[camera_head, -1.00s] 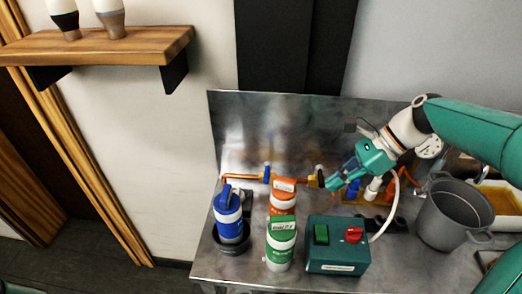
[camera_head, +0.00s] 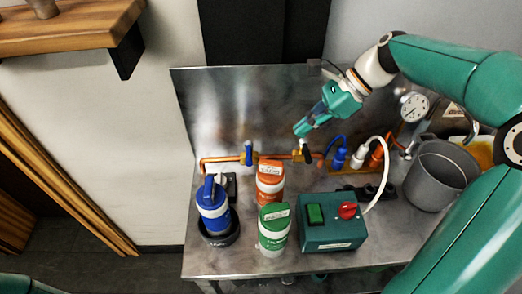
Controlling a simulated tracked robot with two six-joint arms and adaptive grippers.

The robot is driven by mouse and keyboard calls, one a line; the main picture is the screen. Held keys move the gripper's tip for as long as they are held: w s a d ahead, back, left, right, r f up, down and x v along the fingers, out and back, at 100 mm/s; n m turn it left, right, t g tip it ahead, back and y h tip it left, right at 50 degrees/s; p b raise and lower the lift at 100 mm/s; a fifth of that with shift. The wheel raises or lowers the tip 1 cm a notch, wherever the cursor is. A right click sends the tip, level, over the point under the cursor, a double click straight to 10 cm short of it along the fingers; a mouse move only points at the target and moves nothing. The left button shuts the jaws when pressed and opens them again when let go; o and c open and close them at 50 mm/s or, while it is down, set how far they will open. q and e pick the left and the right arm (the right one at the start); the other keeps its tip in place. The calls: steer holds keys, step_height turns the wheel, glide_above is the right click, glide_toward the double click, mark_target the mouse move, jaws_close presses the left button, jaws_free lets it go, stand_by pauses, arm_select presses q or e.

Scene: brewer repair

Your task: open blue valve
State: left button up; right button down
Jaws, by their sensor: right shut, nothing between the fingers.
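The blue valve (camera_head: 248,153) sits on a copper pipe (camera_head: 222,160) at the back of the metal bench. Its blue handle stands up, across the line of the pipe. A second valve with a dark handle (camera_head: 305,152) is on the same pipe farther right. My right gripper (camera_head: 301,130) is shut and empty, pointing down and left just above the dark-handled valve. It is to the right of the blue valve and apart from it. My left gripper is out of view.
A green switch box (camera_head: 332,223), coloured hoses, a gauge (camera_head: 413,107) and a grey pot (camera_head: 438,175) are to the right. A wooden shelf (camera_head: 70,33) is upper left.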

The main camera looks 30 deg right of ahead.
mark_target(249, 153)
steer(key=a+r+x, duration=0.1)
steer(key=x, duration=1)
steer(key=shift+w+a, duration=0.5)
steer(key=shift+a, duration=0.1)
steer(key=shift+r, duration=0.1)
steer(key=shift+p, duration=0.3)
